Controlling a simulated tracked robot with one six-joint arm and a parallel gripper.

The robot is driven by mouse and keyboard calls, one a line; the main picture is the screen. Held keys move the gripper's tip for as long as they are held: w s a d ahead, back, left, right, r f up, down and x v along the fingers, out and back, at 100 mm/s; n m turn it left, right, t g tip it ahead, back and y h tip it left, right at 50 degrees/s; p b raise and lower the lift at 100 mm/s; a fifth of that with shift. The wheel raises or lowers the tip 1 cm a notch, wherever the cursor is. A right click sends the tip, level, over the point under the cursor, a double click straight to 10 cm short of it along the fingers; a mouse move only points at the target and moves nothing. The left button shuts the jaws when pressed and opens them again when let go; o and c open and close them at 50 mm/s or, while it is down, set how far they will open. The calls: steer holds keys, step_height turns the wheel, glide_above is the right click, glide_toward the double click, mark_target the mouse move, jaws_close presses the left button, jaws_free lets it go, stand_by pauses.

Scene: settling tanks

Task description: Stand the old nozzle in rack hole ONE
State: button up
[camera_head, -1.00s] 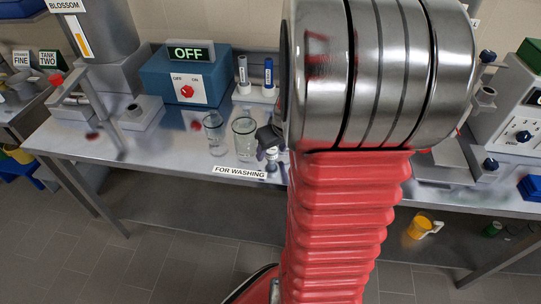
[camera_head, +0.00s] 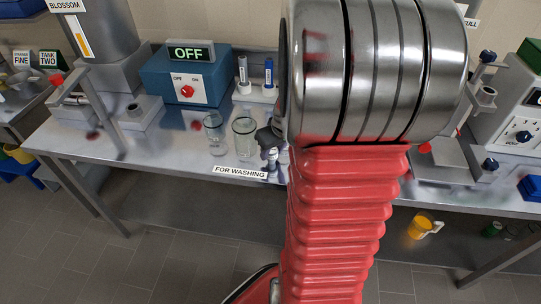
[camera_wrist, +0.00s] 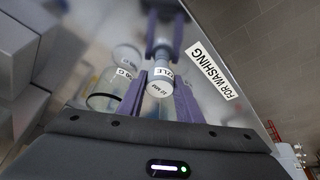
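My gripper (camera_wrist: 160,97) has two purple fingers, one on each side of a small white-and-grey nozzle (camera_wrist: 161,80), and they appear closed on it. Its white label is partly readable, ending in "ZLE" with "22 MM" below. The fingers and nozzle mirror in the shiny bench top. In the head view my gripper (camera_head: 267,150) is small, beside the left edge of my large metal and red arm, over the front of the bench by the FOR WASHING label (camera_head: 240,172). The fingertips are partly hidden there. I cannot make out a rack hole marked ONE.
Two clear glass beakers (camera_head: 244,138) stand just left of my gripper. Behind are two capped markers (camera_head: 268,76) in white holders and a blue box (camera_head: 184,75) with an OFF sign. My arm hides the bench's middle. A yellow jug (camera_head: 424,226) sits below at the right.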

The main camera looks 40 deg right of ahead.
mark_target(272, 150)
steer(key=c, duration=0.6)
steer(key=shift+r, duration=0.1)
step_height(272, 150, up, 10)
steer(key=shift+f, duration=0.1)
stand_by(0.7)
